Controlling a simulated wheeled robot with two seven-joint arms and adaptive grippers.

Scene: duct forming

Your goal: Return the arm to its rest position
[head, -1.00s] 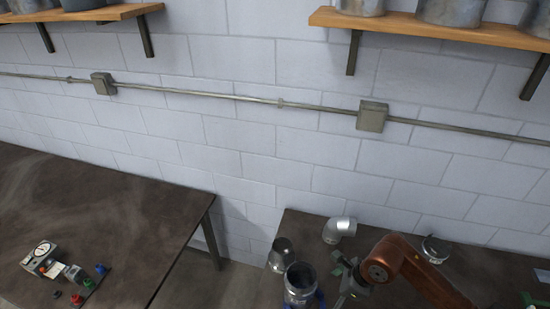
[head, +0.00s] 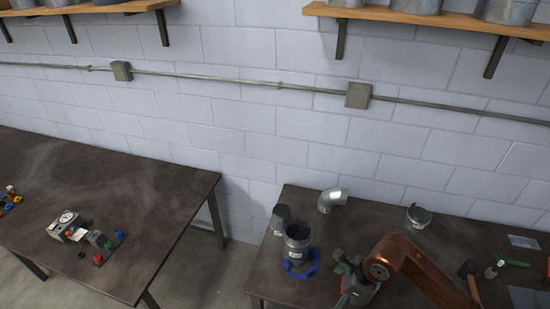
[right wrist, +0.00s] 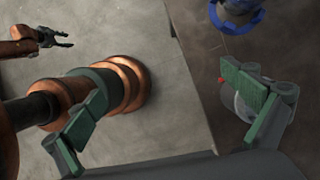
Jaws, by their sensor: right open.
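My right arm, copper-coloured, comes in at the lower right of the head view. Its gripper (head: 350,285) is over the front left of the right table (head: 415,250), right of the upright duct piece with a blue ring (head: 297,245). In the right wrist view the green fingers of this gripper (right wrist: 175,118) are wide apart with nothing between them. A round metallic thing, partly hidden, shows behind the right-hand finger. My left gripper (right wrist: 58,38) shows small at the upper left of the right wrist view, over the floor, apart from any object; its jaw opening is unclear.
A dark duct piece (head: 281,217), a silver elbow (head: 332,200) and a metal ring (head: 419,216) stand on the right table. A green-handled tool (head: 512,263) lies at right. The left table (head: 150,200) holds a gauge device (head: 68,226) and coloured buttons. A floor gap separates the tables.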

